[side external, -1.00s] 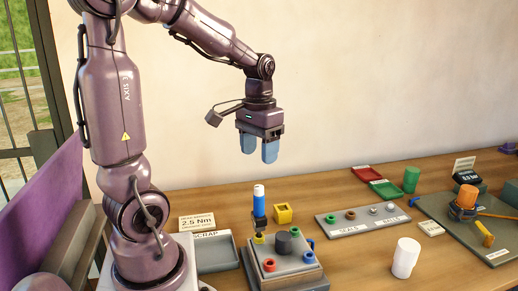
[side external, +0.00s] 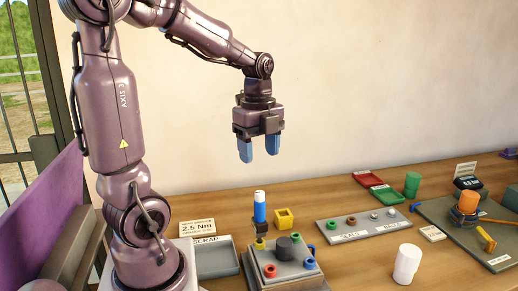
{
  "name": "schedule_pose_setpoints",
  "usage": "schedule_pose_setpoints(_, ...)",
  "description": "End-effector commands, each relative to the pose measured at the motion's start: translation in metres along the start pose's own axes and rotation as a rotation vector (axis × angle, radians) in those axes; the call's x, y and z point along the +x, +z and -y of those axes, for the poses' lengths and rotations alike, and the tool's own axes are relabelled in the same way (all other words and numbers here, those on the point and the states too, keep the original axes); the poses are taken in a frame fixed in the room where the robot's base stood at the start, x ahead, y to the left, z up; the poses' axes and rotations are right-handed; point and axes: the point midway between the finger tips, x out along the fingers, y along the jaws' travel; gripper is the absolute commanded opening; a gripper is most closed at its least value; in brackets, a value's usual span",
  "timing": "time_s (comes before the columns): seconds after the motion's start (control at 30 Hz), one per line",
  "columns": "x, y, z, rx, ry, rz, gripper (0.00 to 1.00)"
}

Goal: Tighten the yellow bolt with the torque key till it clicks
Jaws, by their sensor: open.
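The torque key (side external: 259,212), with a white top, blue grip and dark lower part, stands upright at the back left of a grey block fixture. The yellow bolt (side external: 260,243) shows at the key's foot; whether the key is seated on it I cannot tell. My gripper (side external: 259,153) has blue fingers, points down, and is open and empty. It hangs in the air above the key, clear of its white top.
The fixture (side external: 288,278) also carries a dark knob (side external: 285,247) and red, green and blue rings. The scrap tray (side external: 217,261) lies to the left, a white cylinder (side external: 407,262) to the right. A card reads 2.5 Nm (side external: 197,227).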

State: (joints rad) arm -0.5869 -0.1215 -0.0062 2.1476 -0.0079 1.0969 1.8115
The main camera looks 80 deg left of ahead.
Motion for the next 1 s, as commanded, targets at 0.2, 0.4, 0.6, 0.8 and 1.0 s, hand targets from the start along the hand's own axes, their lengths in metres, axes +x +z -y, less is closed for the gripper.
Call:
schedule_pose_setpoints(0.2,0.004,0.0,0.0,0.133,0.003,-0.001,0.58)
schedule_pose_setpoints(0.4,0.03,0.0,-0.001,0.133,0.007,-0.003,0.58)
schedule_pose_setpoints(0.6,0.07,0.0,-0.001,0.132,0.009,-0.003,0.58)
schedule_pose_setpoints(0.8,0.105,0.0,-0.001,0.13,0.007,-0.003,0.58)
schedule_pose_setpoints(1.0,0.125,0.0,-0.001,0.131,0.004,-0.002,0.58)
